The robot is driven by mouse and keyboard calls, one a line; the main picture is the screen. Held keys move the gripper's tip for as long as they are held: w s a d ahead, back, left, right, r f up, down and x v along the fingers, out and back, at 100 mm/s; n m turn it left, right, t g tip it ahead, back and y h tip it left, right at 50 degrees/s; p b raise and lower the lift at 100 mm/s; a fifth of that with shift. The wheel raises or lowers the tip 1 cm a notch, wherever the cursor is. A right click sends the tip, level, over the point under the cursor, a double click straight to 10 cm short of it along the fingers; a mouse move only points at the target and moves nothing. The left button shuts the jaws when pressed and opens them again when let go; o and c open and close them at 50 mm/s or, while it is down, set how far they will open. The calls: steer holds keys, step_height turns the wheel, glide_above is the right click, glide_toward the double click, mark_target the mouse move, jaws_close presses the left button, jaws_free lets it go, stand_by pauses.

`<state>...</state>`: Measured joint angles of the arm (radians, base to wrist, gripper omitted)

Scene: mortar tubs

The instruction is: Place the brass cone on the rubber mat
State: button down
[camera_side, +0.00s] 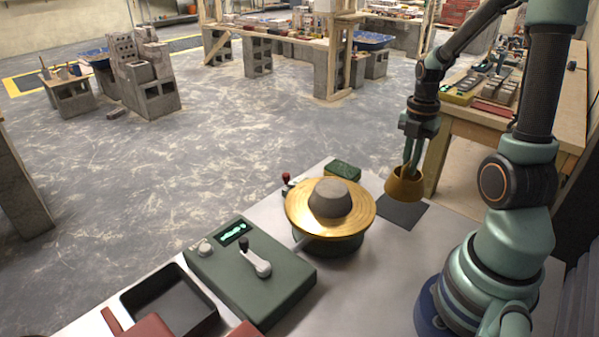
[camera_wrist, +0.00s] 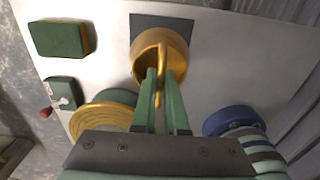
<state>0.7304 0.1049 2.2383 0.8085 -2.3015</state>
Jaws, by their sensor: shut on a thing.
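The brass cone (camera_side: 404,187) is a hollow, golden piece in my gripper (camera_side: 411,166), at the right of the side view. In the wrist view the cone (camera_wrist: 146,68) shows its open, round mouth, and a narrow brass part runs between the fingers of my gripper (camera_wrist: 161,82). My gripper is shut on it. The rubber mat (camera_side: 403,215) is a flat dark square on the pale table. The cone covers part of the mat (camera_wrist: 160,23) in both views. I cannot tell whether the cone touches the mat.
A brass turntable (camera_side: 362,207) with a grey lump (camera_side: 331,198) stands left of the mat. A green block (camera_side: 343,170) and a red-knobbed lever (camera_side: 287,181) are behind it. A green device (camera_side: 250,280) and a black tray (camera_side: 170,305) are further left.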

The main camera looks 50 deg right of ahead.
mark_target(406, 181)
steer(key=shift+f, duration=2.7)
steer(key=shift+f, duration=0.15)
steer(key=c, duration=1)
jaws_free()
steer(key=shift+o, duration=0.2)
